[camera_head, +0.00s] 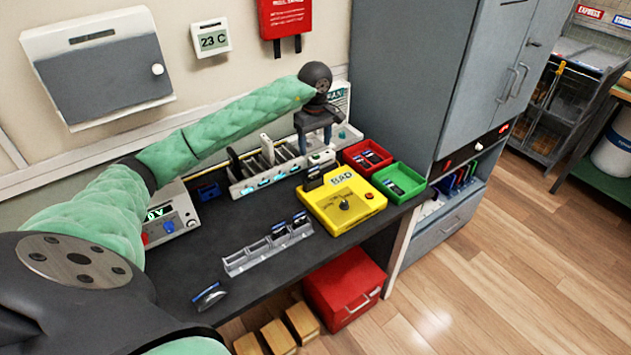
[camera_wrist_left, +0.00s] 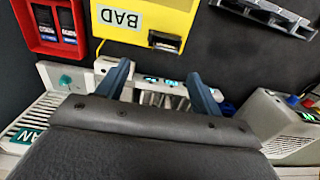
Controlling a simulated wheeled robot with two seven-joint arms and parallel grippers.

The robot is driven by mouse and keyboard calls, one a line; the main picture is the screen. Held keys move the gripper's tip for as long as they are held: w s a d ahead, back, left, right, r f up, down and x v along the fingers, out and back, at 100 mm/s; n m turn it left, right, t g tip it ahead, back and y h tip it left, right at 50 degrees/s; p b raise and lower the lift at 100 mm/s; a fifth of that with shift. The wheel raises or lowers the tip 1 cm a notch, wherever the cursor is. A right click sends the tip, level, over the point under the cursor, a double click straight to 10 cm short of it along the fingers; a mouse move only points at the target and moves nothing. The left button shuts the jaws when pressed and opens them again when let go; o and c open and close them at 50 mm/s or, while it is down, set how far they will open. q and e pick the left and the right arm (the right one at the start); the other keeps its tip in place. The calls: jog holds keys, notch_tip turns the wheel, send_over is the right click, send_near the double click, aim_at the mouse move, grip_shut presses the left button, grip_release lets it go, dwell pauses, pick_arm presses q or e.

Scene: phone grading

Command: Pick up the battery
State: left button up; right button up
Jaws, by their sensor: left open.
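My left gripper (camera_head: 317,137) is open above the right end of a slotted charging rack (camera_head: 262,184); its two blue fingers also show in the left wrist view (camera_wrist_left: 162,82), apart, with the rack's slots between and below them. Nothing is seen held. Small dark batteries (camera_head: 370,157) lie in a red tray (camera_head: 353,169), and they show in the left wrist view (camera_wrist_left: 67,25). More batteries (camera_head: 395,186) lie in a green tray (camera_head: 420,185). A dark block (camera_head: 314,179) stands at the back of the yellow box marked BAD (camera_head: 362,207). Which battery is meant, I cannot tell. My right gripper is out of view.
A grey holder (camera_head: 240,262) with dark pieces lies near the table's front. A dark phone-like item (camera_head: 209,296) lies front left. A power supply (camera_head: 168,220) stands at left. A grey cabinet (camera_head: 405,70) rises at right. Bare black tabletop (camera_head: 215,255) lies between.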

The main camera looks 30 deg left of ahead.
aim_at(313, 167)
pick_arm(q)
jog(key=shift+s+f+b, duration=0.1)
jog(key=shift+f+b, duration=0.4)
jog(key=shift+f, duration=0.3)
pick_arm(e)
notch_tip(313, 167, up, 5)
pick_arm(q)
jog(key=shift+f, duration=0.2)
jog(key=shift+f+p, duration=0.55)
jog(key=shift+f, duration=0.45)
jog(key=f+p, duration=0.2)
jog(key=f, duration=0.1)
jog(key=f+p, duration=0.1)
jog(key=shift+s+f, duration=0.3)
jog(key=shift+s, duration=0.1)
jog(key=shift+f, duration=0.4)
jog(key=c, duration=1.2)
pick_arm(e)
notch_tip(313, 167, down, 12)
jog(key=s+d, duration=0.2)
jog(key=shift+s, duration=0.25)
pick_arm(q)
jog(key=shift+o, duration=0.2)
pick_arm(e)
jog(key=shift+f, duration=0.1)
pick_arm(q)
jog(key=shift+r, duration=0.15)
